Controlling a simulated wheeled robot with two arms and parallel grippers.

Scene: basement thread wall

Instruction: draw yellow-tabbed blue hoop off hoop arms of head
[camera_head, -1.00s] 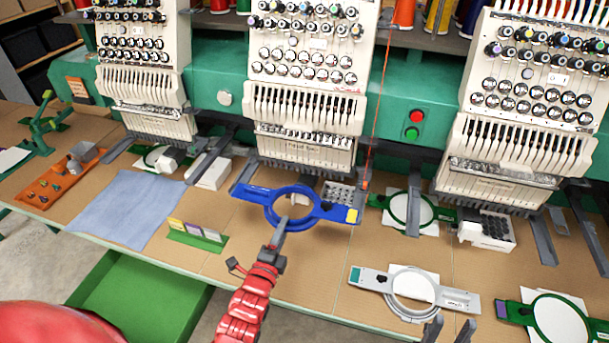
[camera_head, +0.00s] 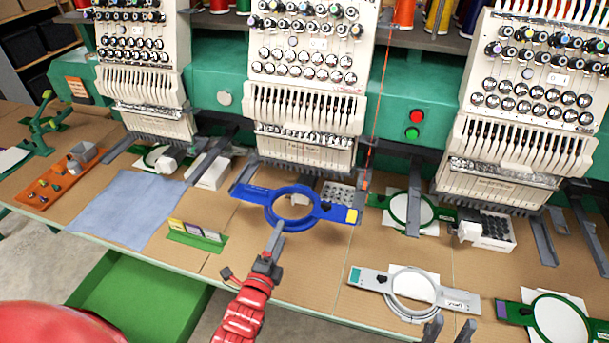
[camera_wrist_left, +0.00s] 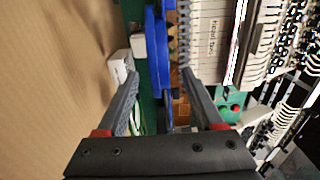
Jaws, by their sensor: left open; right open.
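The blue hoop (camera_head: 252,194) has a round open ring in its middle and a yellow tab (camera_head: 352,216) at its right end. It sits level at the hoop arms (camera_head: 243,173) below the middle embroidery head (camera_head: 305,110). My left gripper (camera_head: 276,237) is open and empty, just in front of the ring's near edge. In the left wrist view the blue hoop (camera_wrist_left: 155,50) shows edge-on, beyond and between the open fingers (camera_wrist_left: 160,76). My right gripper (camera_head: 448,330) is open and empty at the bottom edge, in front of a grey hoop.
A grey hoop (camera_head: 372,281) with a teal tab lies on the table at right. Green hoops (camera_head: 427,212) lie near the right head and at the far right. A green card holder (camera_head: 193,236) and a blue cloth (camera_head: 125,207) lie to the left.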

